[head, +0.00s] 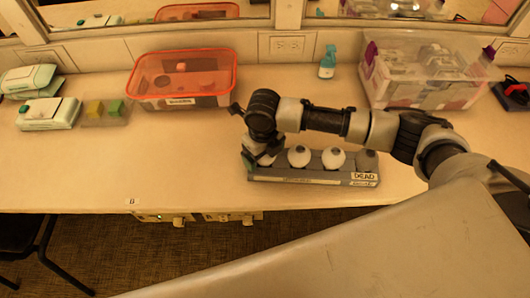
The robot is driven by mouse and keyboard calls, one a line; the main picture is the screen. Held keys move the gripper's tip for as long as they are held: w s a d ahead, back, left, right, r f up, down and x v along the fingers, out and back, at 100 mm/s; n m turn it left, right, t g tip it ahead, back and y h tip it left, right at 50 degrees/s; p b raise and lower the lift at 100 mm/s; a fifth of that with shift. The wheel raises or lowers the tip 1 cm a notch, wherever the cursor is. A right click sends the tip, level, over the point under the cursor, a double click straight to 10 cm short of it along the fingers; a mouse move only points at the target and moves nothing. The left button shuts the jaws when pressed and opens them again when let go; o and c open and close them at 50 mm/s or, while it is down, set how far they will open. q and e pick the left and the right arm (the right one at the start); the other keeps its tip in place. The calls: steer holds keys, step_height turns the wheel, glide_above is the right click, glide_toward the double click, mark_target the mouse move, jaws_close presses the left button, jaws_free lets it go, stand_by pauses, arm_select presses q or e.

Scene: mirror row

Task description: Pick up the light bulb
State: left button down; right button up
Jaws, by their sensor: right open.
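A grey rack (310,179) stands near the counter's front edge and holds a row of bulbs. Two white light bulbs (299,156) and (333,158) show in its middle. A darker bulb (366,161) sits at the right end, above a label reading "DEAD". Another pale bulb (266,159) at the left end is partly hidden by my right gripper. My right gripper (260,154) points down over that left end and is open. Whether its fingers touch the bulb cannot be told. My left gripper is out of view.
A red-rimmed clear bin (182,102) stands at the back left. A clear box of packages (420,90) stands at the back right, with a teal spray bottle (327,64) between. Wipe packs (48,114) and sponges (103,111) lie left. The counter's left front is clear.

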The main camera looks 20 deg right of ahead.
steer(key=shift+f, duration=0.2)
steer(key=c, duration=0.9)
steer(key=shift+r, duration=0.15)
